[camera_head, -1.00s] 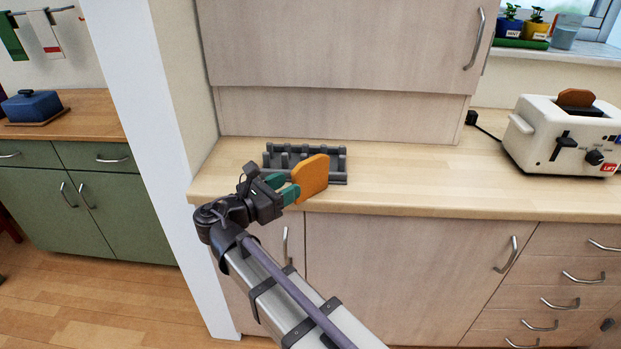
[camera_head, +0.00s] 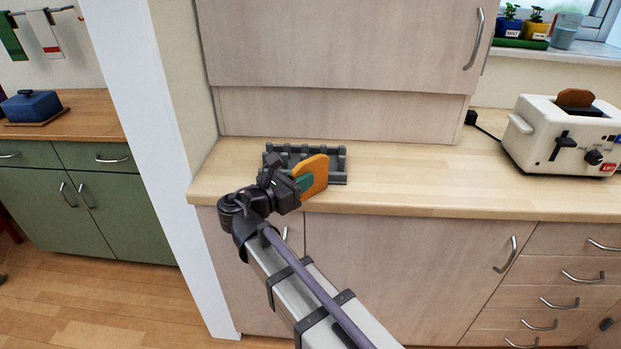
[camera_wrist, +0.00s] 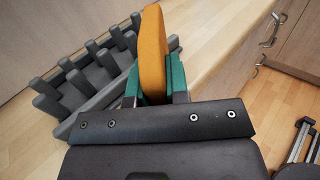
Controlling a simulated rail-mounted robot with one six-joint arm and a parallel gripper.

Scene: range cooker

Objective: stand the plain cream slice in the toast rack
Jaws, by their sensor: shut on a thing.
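The grey toast rack (camera_head: 335,165) stands on the worktop, with rows of upright posts. It also shows left of and behind the slice in the wrist view (camera_wrist: 75,88). My gripper (camera_head: 304,183) is shut on a golden-orange slice (camera_head: 318,172). In the wrist view the slice (camera_wrist: 153,50) stands upright, edge-on, between the green fingers. It overlaps the right part of the rack in the head view; I cannot tell whether it touches the rack. No slice that looks cream is in view; a brown slice (camera_head: 575,97) sits in the toaster.
A cream toaster (camera_head: 540,135) stands at the right of the worktop. The worktop (camera_head: 420,175) is clear between rack and toaster. Cupboard doors rise close behind the rack. A white wall end (camera_head: 150,160) stands to the left, with a blue butter dish (camera_head: 32,105) beyond.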

